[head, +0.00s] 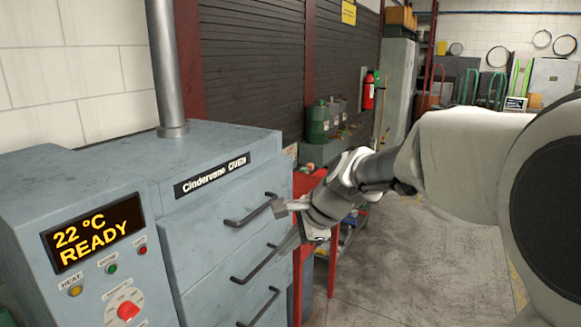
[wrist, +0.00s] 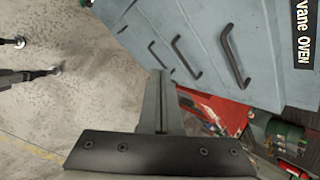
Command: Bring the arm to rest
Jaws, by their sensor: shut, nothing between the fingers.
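My arm reaches in from the right in the head view. My gripper (head: 279,206) is in front of the blue-grey oven (head: 215,150), near the right end of the top drawer's handle (head: 245,215). In the wrist view my gripper (wrist: 160,76) has its fingers together with nothing between them. There the fingertips show apart from the dark handles (wrist: 234,56). In the head view the fingertips overlap the handle's end, and I cannot tell the gap from that view. The drawers look closed.
The oven's display (head: 94,232) reads 22 °C READY. A red bench (head: 306,184) with items stands just right of the oven, behind my gripper. A green drum (head: 318,124) and fire extinguisher (head: 368,91) are farther back.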

